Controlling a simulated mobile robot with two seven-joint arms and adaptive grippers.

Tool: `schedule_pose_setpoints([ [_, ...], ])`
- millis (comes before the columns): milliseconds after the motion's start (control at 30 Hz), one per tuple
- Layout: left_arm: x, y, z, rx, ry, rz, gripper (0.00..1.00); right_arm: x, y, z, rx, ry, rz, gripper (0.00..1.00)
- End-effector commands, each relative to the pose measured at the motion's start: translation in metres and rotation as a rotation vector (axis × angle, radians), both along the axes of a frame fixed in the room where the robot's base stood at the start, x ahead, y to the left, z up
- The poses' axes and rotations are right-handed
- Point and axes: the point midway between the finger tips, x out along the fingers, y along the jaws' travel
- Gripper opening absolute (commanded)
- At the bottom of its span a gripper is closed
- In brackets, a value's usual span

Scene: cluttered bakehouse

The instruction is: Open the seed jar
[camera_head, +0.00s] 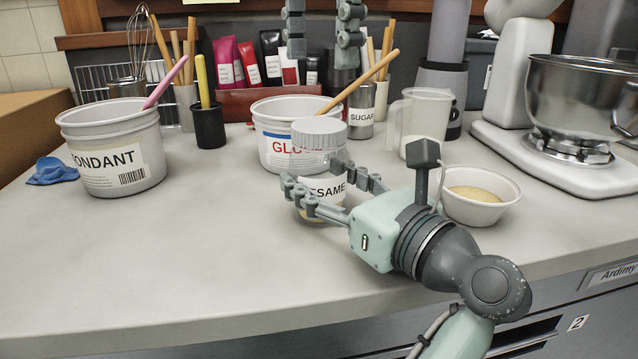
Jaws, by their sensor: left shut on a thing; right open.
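The seed jar (328,189), labelled SESAME, stands upright on the counter near the middle, with its grey ribbed lid (319,132) on top. My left gripper (316,182) reaches in from the lower right and is shut on the jar's body below the lid. Its fingers cover part of the label and the jar's lower part. My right gripper (322,48) hangs at the top of the view above the lid, fingers pointing down. It is open and empty, apart from the lid.
A white GLUCOSE-type tub (273,150) with a wooden handle stands close behind the jar. The FONDANT tub (116,150) is at left; a bowl (480,208), a jug (425,112) and a mixer (560,165) are at right. The front-left counter (170,255) is clear.

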Motion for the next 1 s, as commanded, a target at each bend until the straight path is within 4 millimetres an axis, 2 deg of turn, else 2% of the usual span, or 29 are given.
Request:
schedule_pose_setpoints([
  [33, 0.0000, 0.0000, 0.0001, 0.000, 0.000, 0.000, 0.19, 0.0000, 0.0000, 0.0000, 0.000, 0.000, 0.000, 0.73],
  [200, 0.0000, 0.0001, 0.0001, 0.000, 0.000, 0.000, 0.00, 0.0000, 0.0000, 0.0000, 0.000, 0.000, 0.000, 0.73],
  [400, 0.0000, 0.0001, 0.0001, 0.000, 0.000, 0.000, 0.00, 0.0000, 0.0000, 0.0000, 0.000, 0.000, -0.019, 0.73],
  [533, 0.0000, 0.0001, 0.0001, 0.000, 0.000, 0.000, 0.00, 0.0000, 0.0000, 0.0000, 0.000, 0.000, -0.144, 0.73],
  [667, 0.0000, 0.0001, 0.0001, 0.000, 0.000, 0.000, 0.00, 0.0001, 0.0001, 0.0000, 0.000, 0.000, -0.407, 0.73],
  [1000, 0.0000, 0.0001, 0.0001, 0.000, 0.000, 0.000, 0.00, 0.0002, 0.0000, 0.0001, 0.001, -0.001, -1.289, 0.73],
])
